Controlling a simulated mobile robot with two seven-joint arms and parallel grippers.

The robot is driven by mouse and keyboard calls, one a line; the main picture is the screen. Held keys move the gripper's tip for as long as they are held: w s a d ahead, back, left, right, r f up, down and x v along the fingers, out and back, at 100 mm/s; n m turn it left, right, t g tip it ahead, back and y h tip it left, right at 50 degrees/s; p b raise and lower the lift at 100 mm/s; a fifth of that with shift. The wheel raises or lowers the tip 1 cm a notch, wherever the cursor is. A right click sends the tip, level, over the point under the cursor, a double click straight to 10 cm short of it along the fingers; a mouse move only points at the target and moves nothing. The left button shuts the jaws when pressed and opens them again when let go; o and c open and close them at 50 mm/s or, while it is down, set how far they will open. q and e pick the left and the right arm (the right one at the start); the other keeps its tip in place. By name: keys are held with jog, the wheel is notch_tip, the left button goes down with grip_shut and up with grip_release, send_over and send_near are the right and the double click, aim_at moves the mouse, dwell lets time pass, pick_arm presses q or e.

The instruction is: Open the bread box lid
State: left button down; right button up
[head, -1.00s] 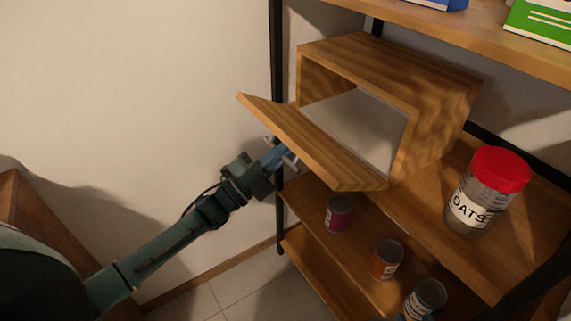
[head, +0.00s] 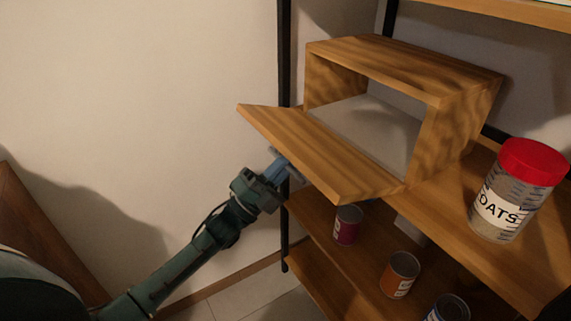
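The wooden bread box (head: 455,88) sits on the shelf, its front open and its pale inside showing. Its lid (head: 315,155) is swung down and out from the front, sloping toward the left and past the shelf edge. My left gripper (head: 284,164) is just below and in front of the lid's outer side, close to it. The fingers are small and partly shaded, and I cannot tell whether they touch the lid or how far apart they are. My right gripper is not in view.
An oats jar with a red lid (head: 508,190) stands right of the box on the same shelf. Several cans, including a purple can (head: 347,225) and an orange can (head: 399,274), stand on the shelf below. A black post (head: 284,60) rises behind the lid.

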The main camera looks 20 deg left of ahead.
pick_arm(q)
jog(key=c, duration=1.9)
grip_release()
jog(key=v, duration=1.3)
jog(key=shift+b, duration=0.35)
